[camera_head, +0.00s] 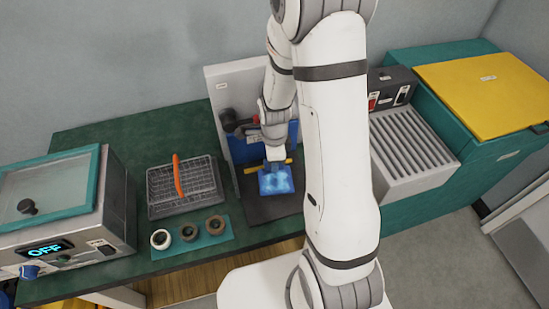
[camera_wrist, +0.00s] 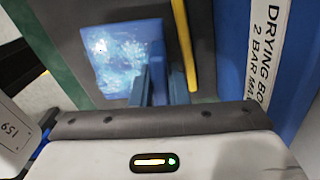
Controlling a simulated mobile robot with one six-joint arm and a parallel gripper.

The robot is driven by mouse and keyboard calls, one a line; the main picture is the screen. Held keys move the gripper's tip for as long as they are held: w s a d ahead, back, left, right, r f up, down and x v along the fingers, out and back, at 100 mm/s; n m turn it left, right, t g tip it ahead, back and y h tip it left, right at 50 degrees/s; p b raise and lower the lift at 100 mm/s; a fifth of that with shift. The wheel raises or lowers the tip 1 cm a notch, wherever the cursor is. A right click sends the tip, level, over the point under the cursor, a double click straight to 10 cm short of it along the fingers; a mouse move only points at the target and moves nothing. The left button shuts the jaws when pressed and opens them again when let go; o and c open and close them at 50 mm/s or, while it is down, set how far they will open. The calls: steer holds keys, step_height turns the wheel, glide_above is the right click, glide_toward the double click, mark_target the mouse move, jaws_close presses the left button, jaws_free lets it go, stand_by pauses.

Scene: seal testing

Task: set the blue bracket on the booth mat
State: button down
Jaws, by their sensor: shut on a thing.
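The blue bracket (camera_head: 275,181) has a flat plate with pale, whitish patches, and it is over the dark booth mat (camera_head: 262,210) in the head view. My gripper (camera_head: 275,157) points down from above and is shut on the bracket's upright part. In the wrist view the bracket's plate (camera_wrist: 125,60) lies beyond the gripper body, with dark grey mat (camera_wrist: 70,22) around it. I cannot tell whether the bracket touches the mat or is just above it.
A blue panel lettered "DRYING BO" (camera_wrist: 262,50) and a yellow bar (camera_wrist: 183,45) are close beside the bracket. On the green table are a wire basket (camera_head: 161,206) with an orange handle, several rings (camera_head: 188,232), and a chamber reading OFF (camera_head: 52,250). A ribbed tray (camera_head: 415,145) stands right.

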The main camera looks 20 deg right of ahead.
steer(key=shift+f, duration=0.35)
steer(key=shift+f+b, duration=0.75)
steer(key=shift+b, duration=0.05)
stand_by(0.5)
steer(key=c, duration=1.3)
jaws_free()
steer(key=shift+r+p, duration=2)
steer(key=shift+r, duration=1.05)
steer(key=shift+s+f, duration=0.1)
